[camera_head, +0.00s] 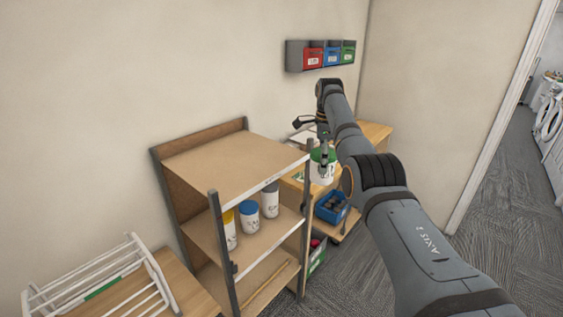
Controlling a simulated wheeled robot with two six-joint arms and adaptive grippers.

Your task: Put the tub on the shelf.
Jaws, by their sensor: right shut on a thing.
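The shelf (235,163) is a wooden rack with dark posts against the wall, and its top board is bare. Its middle level holds a yellow-lidded tub (230,231), a blue-lidded tub (249,216) and a grey-topped tub (270,200). My right gripper (322,150) hangs down at the end of my right arm, just right of the shelf's front right post. It is shut on a white tub with a green lid (324,172). The arm and fingers hide part of this tub. My left gripper is not in view.
A wooden bench (376,132) stands behind the held tub, with a blue bin (331,207) on a lower level. Red, blue and green wall bins (333,56) hang above. A white rack (88,283) lies at the lower left. Carpet is open at right.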

